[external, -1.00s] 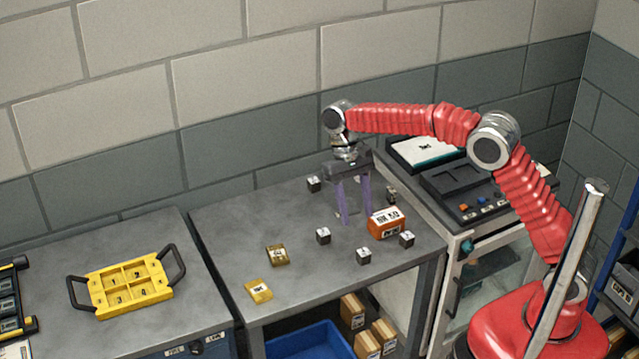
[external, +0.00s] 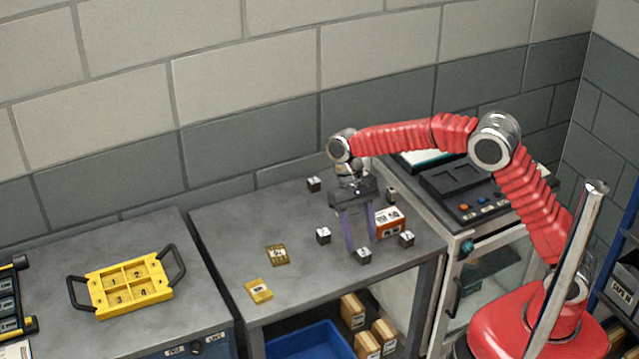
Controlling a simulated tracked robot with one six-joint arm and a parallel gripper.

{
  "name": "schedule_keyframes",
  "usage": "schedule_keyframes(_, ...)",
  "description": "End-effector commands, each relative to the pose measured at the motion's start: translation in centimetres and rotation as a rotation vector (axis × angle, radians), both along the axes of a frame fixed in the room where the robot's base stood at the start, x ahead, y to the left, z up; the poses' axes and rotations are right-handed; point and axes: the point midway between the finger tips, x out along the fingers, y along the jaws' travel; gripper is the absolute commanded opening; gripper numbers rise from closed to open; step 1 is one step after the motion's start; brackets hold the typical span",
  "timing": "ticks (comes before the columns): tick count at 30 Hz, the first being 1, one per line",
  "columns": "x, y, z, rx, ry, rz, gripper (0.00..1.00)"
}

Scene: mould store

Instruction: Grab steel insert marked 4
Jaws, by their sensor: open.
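Several small dark steel inserts with white labelled tops stand apart on the grey table. One is at the back left (external: 313,184), one at the middle left (external: 323,236), one at the front (external: 363,256), one at the front right (external: 406,239), and one at the back right (external: 391,194). Their marks are too small to read, so I cannot tell which is 4. My gripper (external: 363,244) points down with its purple fingers apart and nothing between them. Its fingertips are just behind and above the front insert, in front of the orange box.
Two brass-coloured blocks (external: 278,255) (external: 258,291) lie at the table's left front. A yellow tray (external: 130,285) with numbered compartments sits on the left bench. The table's left middle is clear.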

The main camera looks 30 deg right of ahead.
Motion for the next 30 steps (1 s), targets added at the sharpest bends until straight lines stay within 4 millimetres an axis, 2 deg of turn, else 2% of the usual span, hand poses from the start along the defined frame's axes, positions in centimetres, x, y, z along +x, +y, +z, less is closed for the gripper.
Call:
schedule_keyframes(6,-1.2,0.0,-2.7,-0.002,0.002,0.001,0.47)
schedule_keyframes(10,-1.6,0.0,-3.7,-0.001,0.001,0.000,0.47)
schedule_keyframes(27,-1.6,0.0,-3.8,0.000,0.000,0.000,0.47)
schedule_keyframes(30,-1.6,0.0,-3.8,0.000,0.000,0.000,0.40)
